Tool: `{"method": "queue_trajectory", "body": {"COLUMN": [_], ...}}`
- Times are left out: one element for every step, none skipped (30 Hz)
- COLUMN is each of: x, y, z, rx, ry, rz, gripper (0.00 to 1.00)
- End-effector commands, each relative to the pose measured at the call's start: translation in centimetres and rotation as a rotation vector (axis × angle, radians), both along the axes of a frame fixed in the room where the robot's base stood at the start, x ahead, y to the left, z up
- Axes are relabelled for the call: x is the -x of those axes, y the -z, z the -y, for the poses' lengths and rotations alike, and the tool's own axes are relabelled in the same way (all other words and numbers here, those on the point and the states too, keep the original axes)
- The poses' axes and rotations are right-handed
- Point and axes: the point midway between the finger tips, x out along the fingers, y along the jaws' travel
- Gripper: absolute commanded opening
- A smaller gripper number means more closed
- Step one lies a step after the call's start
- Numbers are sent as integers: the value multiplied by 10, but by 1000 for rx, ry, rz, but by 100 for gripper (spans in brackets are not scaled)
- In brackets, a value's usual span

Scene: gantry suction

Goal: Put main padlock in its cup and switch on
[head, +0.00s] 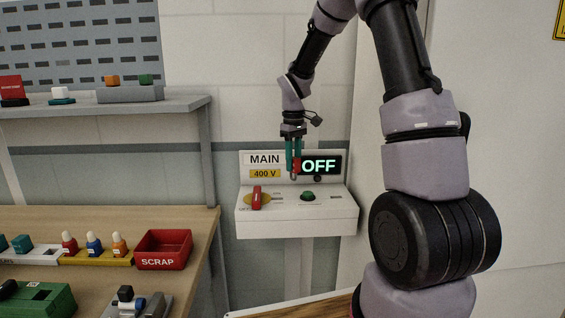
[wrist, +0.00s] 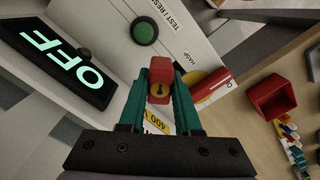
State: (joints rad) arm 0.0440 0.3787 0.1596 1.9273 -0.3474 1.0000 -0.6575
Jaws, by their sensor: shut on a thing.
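My gripper (head: 294,160) is shut on a red padlock (wrist: 160,78), whose brass face with a keyhole shows in the wrist view. The padlock is also partly visible in the head view (head: 295,168), in front of the MAIN panel. It appears held above the white MAIN switch box (head: 290,220). The red switch handle (head: 256,198) stands on a yellow disc at the box's left. The lit display (head: 319,166) reads OFF. A green button (head: 308,196) is on the box top, also large in the wrist view (wrist: 145,33). I cannot identify the padlock's cup.
A wooden bench (head: 180,225) at left carries a red SCRAP bin (head: 163,250), a yellow rack (head: 95,258) of coloured pegs and a green block (head: 40,299). A grey shelf (head: 110,108) with small coloured items is above it. My arm fills the right.

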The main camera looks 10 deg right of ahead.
Motion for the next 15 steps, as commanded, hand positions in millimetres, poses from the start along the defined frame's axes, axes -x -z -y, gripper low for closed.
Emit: {"method": "queue_trajectory", "body": {"x": [1,2,3,4,4,5,6,6,8,8,9,11,12,13,14], "y": [1,2,2,3,3,4,4,4,5,5,5,6,6,6,7], "z": [7,12,17,22,26,32,36,40,46,50,54,60,64,68,74], "rx": [3,3,4,6,7,8,9,10,12,13,14,15,16,16,18], "ry": [103,173,265,334,403,495,564,633,724,794,864,954,1025,1094,1187], "rz": [-1,-2,-2,-3,-2,-2,-2,-2,-1,-1,-1,-1,1,1,1], "gripper": [0,0,0,0,0,0,0,0,0,0,0,0,0,0,0]}}
